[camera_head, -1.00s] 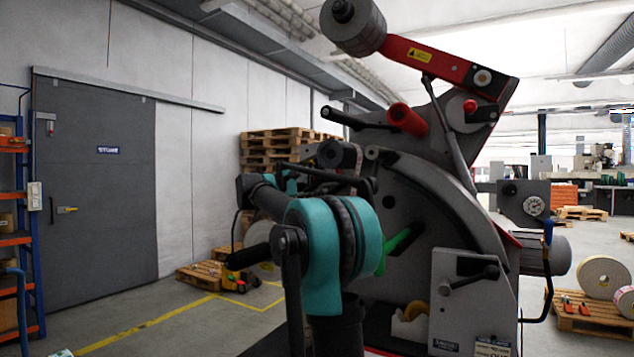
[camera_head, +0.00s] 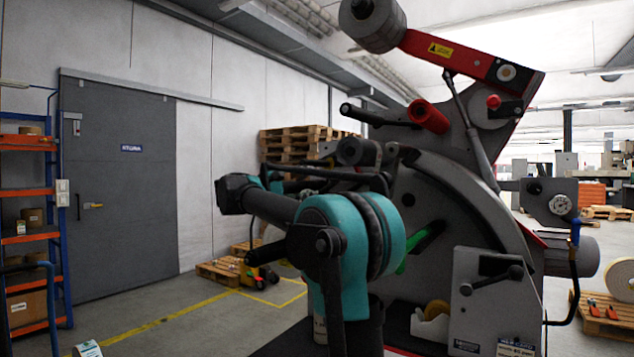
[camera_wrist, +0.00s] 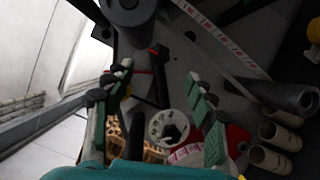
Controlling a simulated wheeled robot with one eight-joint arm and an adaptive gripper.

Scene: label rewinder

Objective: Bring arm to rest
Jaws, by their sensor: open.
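My gripper (camera_wrist: 160,82) shows in the wrist view with its two green-padded fingers spread apart and nothing between them. Behind the fingers is part of the label rewinder (camera_wrist: 170,75), with a white dial (camera_wrist: 167,128) below and between them. In the head view my teal and black arm (camera_head: 335,235) is folded in front of the grey label rewinder (camera_head: 440,190). One dark link reaches left to a black joint. The gripper cannot be made out clearly in the head view.
The rewinder's red upper arm (camera_head: 460,58) and black handles project near my arm. A shelf rack (camera_head: 30,200) stands at the left, by a grey door (camera_head: 122,190). Stacked pallets (camera_head: 290,143) are behind. Open floor (camera_head: 190,325) lies at left; a pallet with a roll is at right.

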